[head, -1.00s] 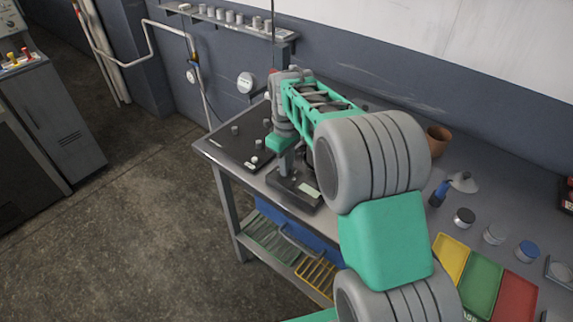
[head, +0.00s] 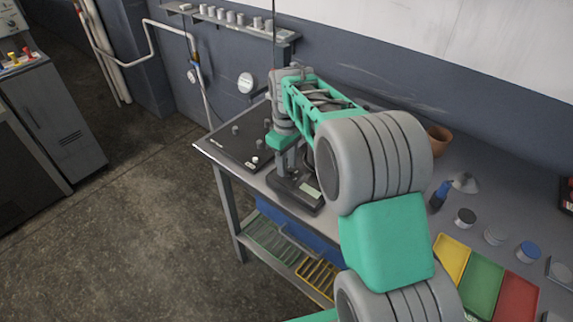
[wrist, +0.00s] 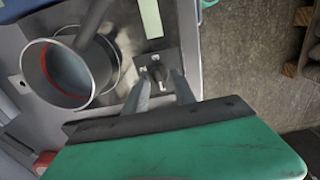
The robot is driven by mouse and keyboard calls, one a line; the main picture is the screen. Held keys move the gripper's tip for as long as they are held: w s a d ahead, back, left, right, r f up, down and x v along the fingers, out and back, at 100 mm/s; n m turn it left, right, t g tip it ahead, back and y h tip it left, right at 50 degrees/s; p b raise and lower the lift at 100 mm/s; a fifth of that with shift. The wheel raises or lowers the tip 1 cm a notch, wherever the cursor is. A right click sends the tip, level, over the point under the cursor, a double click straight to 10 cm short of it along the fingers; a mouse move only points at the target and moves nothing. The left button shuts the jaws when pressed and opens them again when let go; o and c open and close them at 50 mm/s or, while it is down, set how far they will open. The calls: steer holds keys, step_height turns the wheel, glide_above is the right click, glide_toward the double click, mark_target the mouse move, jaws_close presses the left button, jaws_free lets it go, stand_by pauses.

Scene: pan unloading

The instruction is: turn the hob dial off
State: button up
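The hob dial (wrist: 157,71) is a small dark knob on a dark square panel with pale marks, in the wrist view. My gripper (wrist: 159,82) is open, with one fingertip on each side of the dial. I cannot tell whether the fingers touch it. In the head view the dark hob unit (head: 302,196) with a pale label sits near the front edge of the bench, under my wrist. The dial and fingertips are not distinct there.
A black plate (head: 238,152) with small grey knobs lies at the bench's left end. Yellow, green and red trays (head: 482,280) and several small jars (head: 495,236) are on the right. A brown pot (head: 438,139) stands near the wall. The floor left of the bench is clear.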

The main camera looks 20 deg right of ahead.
step_height(320, 180, up, 7)
steer(key=shift+r+b, duration=0.1)
steer(key=shift+b, duration=0.2)
